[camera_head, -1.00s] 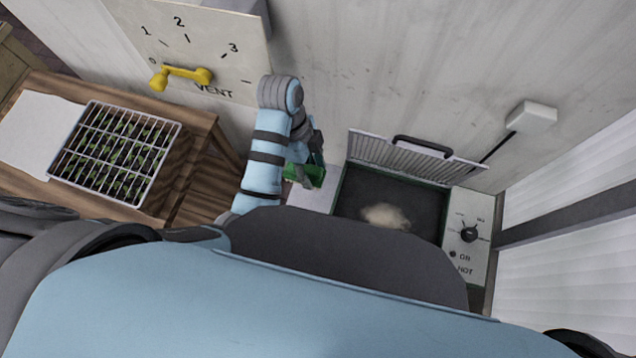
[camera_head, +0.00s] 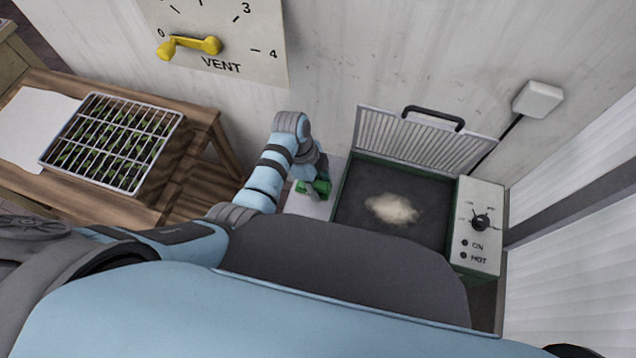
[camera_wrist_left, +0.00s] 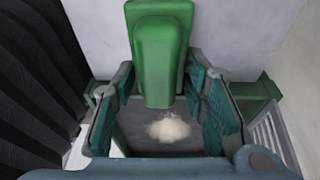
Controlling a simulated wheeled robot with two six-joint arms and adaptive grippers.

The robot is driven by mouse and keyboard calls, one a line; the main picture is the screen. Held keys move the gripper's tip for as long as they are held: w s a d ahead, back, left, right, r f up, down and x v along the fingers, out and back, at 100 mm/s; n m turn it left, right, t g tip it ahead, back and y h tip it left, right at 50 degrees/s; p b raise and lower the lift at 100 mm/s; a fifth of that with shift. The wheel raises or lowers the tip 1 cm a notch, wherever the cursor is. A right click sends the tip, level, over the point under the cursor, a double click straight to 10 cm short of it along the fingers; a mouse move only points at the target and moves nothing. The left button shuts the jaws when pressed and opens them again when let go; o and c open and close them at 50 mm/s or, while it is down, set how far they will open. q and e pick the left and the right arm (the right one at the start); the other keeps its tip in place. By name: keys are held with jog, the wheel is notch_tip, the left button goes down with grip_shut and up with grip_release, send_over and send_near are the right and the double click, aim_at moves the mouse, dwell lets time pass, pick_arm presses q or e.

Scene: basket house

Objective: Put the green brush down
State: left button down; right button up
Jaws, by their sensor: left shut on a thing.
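The green brush (camera_head: 322,186) is at my left gripper (camera_head: 312,184), over the pale surface (camera_head: 305,206) just left of the open box. In the left wrist view, the green brush (camera_wrist_left: 160,60) reaches up from between the two teal fingers of my left gripper (camera_wrist_left: 162,85). The gripper is shut on it. My arm hides part of the brush in the head view. I cannot tell whether the brush touches the pale surface. My right gripper is not in view.
The open box (camera_head: 345,190) has a dark bed with a beige heap (camera_head: 393,208), a raised ribbed lid (camera_head: 420,140) and a control panel (camera_head: 482,225). A wooden table (camera_head: 190,150) with a seedling tray (camera_head: 112,140) stands left. A wall with a yellow vent lever (camera_head: 190,46) is behind.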

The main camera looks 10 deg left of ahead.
pick_arm(q)
jog(key=shift+f, duration=0.2)
jog(key=c, duration=1.3)
grip_release()
jog(key=shift+w+f, duration=0.1)
jog(key=shift+w, duration=0.1)
jog(key=o, duration=0.3)
jog(key=shift+w, duration=0.15)
jog(key=shift+r, duration=0.2)
jog(key=p+v, duration=0.4)
jog(key=v, duration=0.7)
jog(key=shift+r, duration=0.25)
jog(key=shift+a+r, duration=0.2)
jog(key=shift+r, duration=0.15)
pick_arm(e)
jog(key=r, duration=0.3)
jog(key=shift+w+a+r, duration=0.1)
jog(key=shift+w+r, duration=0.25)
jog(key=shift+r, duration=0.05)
